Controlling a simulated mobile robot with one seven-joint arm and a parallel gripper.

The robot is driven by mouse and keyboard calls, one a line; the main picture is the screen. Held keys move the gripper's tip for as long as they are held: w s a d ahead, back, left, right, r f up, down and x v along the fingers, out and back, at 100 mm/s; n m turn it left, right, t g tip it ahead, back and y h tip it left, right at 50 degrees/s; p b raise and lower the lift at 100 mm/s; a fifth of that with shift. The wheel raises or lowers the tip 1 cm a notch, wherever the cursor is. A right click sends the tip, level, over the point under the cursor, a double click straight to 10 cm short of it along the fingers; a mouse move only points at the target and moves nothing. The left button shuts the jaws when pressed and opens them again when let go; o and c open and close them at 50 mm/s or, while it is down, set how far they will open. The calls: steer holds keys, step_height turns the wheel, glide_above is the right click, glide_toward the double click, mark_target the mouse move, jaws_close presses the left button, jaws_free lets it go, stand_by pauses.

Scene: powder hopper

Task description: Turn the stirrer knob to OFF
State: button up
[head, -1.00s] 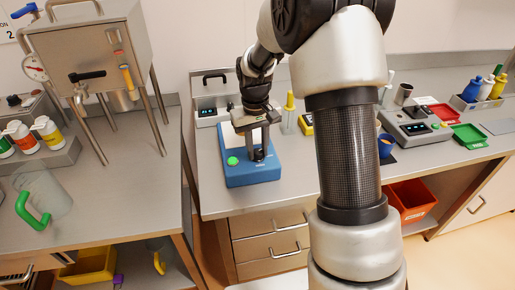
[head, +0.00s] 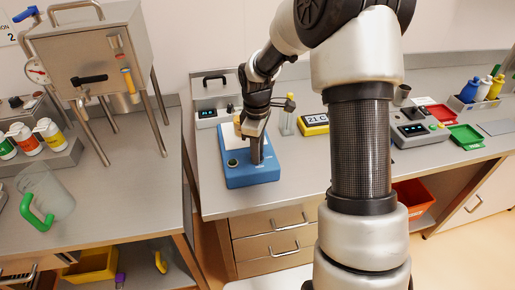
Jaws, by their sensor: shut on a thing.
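The blue stirrer (head: 250,179) stands on the middle bench, with a white plate (head: 231,140) on top and a small round lamp or button (head: 232,162) at its front left, now dark. My gripper (head: 257,161) points down over the stirrer's front right and is shut on the stirrer knob. The fingers hide the knob, so its pointer and markings cannot be read.
A yellow display (head: 314,124) reading 21 C stands to the right, and a grey device (head: 206,117) behind left. The bench left of the stirrer is clear.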

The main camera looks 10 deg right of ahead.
steer(key=shift+r+n+p, duration=0.1)
steer(key=shift+n+p, duration=0.25)
steer(key=shift+n, duration=1.15)
steer(key=o, duration=1)
steer(key=shift+o, duration=0.2)
step_height(320, 180, up, 17)
steer(key=shift+s+r+p, duration=0.15)
steer(key=shift+s+p, duration=0.15)
